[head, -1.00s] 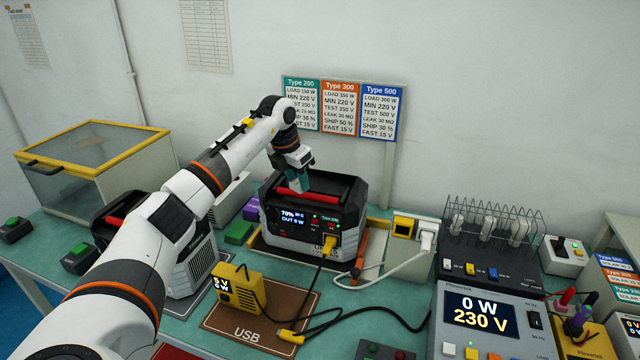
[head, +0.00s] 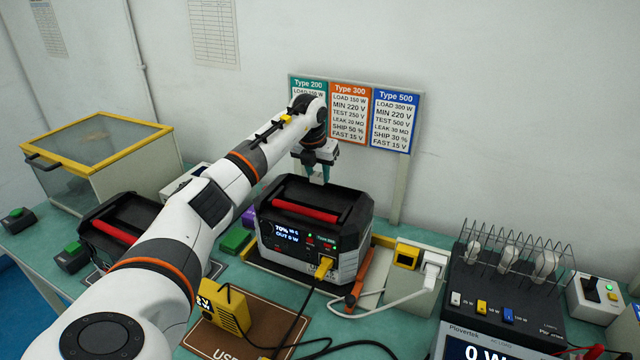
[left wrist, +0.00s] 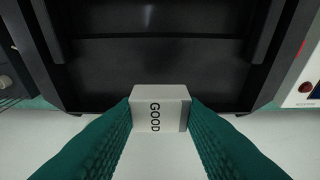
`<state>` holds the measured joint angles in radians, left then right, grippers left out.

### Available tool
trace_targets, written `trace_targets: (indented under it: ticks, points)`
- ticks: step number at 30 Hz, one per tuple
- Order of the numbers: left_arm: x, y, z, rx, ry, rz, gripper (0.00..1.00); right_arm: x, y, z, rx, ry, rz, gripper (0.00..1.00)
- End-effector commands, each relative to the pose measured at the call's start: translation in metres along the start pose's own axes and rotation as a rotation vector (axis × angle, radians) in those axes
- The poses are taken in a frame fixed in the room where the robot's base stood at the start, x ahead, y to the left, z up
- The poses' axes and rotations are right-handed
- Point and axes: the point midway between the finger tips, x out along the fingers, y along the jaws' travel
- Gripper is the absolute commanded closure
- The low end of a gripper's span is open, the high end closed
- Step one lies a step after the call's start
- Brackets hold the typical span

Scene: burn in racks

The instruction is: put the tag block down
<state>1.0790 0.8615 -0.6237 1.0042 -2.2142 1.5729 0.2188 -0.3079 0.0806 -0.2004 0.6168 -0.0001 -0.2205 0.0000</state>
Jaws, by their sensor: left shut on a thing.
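The tag block is a small pale box marked GOOD (left wrist: 158,112), seen in the left wrist view between the teal fingers. My left gripper (left wrist: 160,125) is shut on it. In the head view my left gripper (head: 318,170) points down above the back of the black power station (head: 312,222) with the red handle, and the block is not clearly visible there. In the left wrist view the dark top of the power station (left wrist: 160,62) lies beyond the block. I cannot tell whether the block touches it. My right gripper is not in view.
A second power station (head: 125,225) stands left, partly behind my arm. A yellow USB load (head: 225,308) is in front, with cables nearby. A white socket box (head: 420,268) and a lamp rack (head: 505,285) stand right. A yellow-rimmed glass box (head: 100,160) is at back left.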

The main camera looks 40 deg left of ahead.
Motion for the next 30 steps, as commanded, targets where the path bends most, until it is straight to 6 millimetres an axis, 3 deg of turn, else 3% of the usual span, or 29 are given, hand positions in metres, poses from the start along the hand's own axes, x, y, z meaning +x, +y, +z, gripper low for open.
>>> trace_targets:
  ticks: [5, 12, 22, 23, 24, 27, 30]
  points:
    - [0.013, 0.001, 0.004, 0.001, -0.001, 0.000, 0.86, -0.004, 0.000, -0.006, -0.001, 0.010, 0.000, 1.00]
    - [0.042, 0.001, 0.012, 0.001, 0.000, 0.001, 0.86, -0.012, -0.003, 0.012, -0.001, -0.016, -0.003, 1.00]
    - [0.046, 0.001, 0.013, 0.001, 0.001, 0.000, 0.86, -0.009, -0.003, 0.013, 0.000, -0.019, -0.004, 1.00]
    - [0.046, 0.001, 0.012, 0.001, 0.001, 0.001, 0.61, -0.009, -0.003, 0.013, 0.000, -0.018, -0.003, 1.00]
    - [0.045, 0.001, 0.012, 0.001, 0.001, 0.001, 0.55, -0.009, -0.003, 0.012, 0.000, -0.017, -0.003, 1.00]
    - [0.045, 0.001, 0.012, 0.001, 0.001, 0.001, 0.43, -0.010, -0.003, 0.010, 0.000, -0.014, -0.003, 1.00]
    - [0.045, 0.001, 0.012, 0.001, 0.001, 0.000, 0.43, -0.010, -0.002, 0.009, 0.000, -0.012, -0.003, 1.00]
